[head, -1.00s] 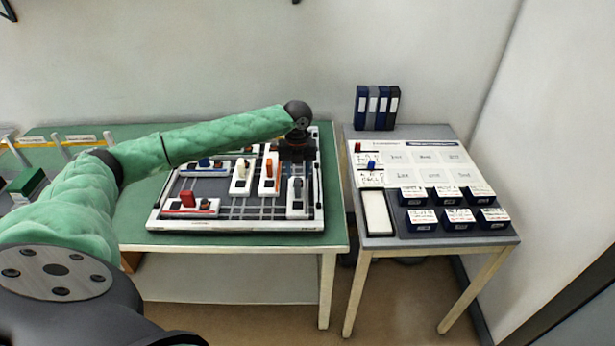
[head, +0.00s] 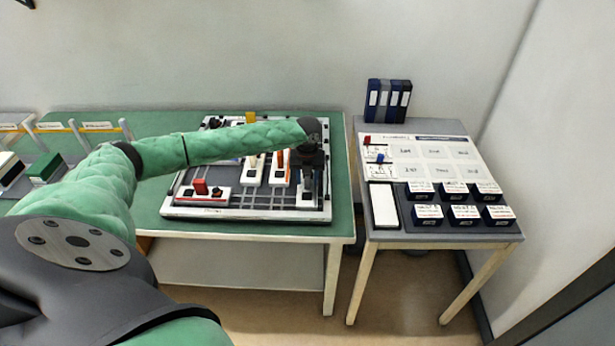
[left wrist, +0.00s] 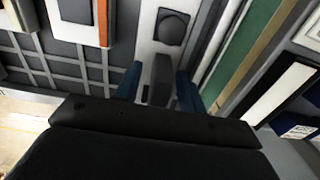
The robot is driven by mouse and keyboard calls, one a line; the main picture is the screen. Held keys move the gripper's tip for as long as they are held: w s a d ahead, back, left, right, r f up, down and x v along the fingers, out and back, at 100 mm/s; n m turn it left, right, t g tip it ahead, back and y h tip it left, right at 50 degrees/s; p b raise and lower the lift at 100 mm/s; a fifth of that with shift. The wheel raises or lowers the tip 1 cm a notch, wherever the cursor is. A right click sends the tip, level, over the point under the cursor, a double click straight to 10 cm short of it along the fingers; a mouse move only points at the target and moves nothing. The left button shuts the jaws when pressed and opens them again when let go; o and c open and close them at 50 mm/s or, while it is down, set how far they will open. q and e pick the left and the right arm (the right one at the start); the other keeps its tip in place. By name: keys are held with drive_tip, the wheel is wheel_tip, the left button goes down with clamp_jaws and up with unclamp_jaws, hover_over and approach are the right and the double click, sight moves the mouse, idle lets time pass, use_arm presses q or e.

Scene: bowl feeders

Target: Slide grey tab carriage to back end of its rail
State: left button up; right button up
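The grey tab (left wrist: 160,80) stands up from its white carriage (left wrist: 165,50), which also has a dark round knob, in the left wrist view. My left gripper (left wrist: 158,85) is open, with one blue fingertip on each side of the tab and a small gap visible. In the head view the white carriage (head: 306,200) is at the right side of the rail board (head: 250,214), near its front. My left gripper (head: 309,172) is above it and hides most of the tab. My right gripper is not in view.
Carriages with a red tab (head: 200,187), a white tab (head: 252,163) and an orange tab (head: 281,160) stand left of my gripper. A yellow tab (head: 250,117) is at the back. A side table (head: 440,233) with dark boxes is to the right.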

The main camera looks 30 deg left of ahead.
use_arm(q)
drive_tip(key=shift+c, duration=0.4)
clamp_jaws()
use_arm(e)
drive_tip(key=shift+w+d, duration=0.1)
